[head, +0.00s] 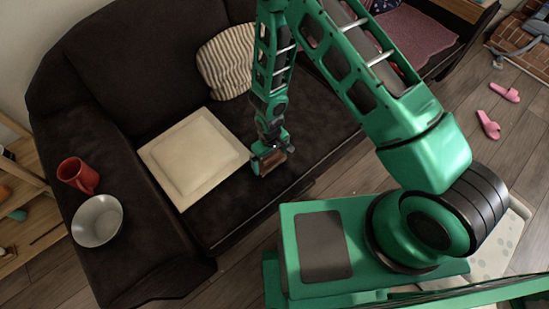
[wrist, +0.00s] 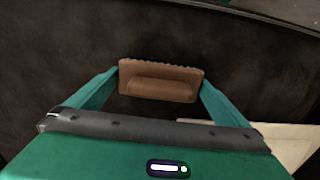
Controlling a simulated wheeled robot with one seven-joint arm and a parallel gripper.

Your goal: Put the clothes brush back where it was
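The clothes brush (wrist: 160,88) is a brown block with a raised handle and a bristled far edge. It lies between the two teal fingers of my gripper (wrist: 159,78), which touch its two ends. In the head view the brush (head: 273,161) shows at my gripper (head: 268,158), over the front part of the dark sofa seat (head: 230,205), right of the cream square board (head: 193,157). I cannot tell whether the brush touches the seat or is just above it.
A striped cushion (head: 226,62) leans on the sofa back. Pink slippers (head: 488,124) lie on the floor at right.

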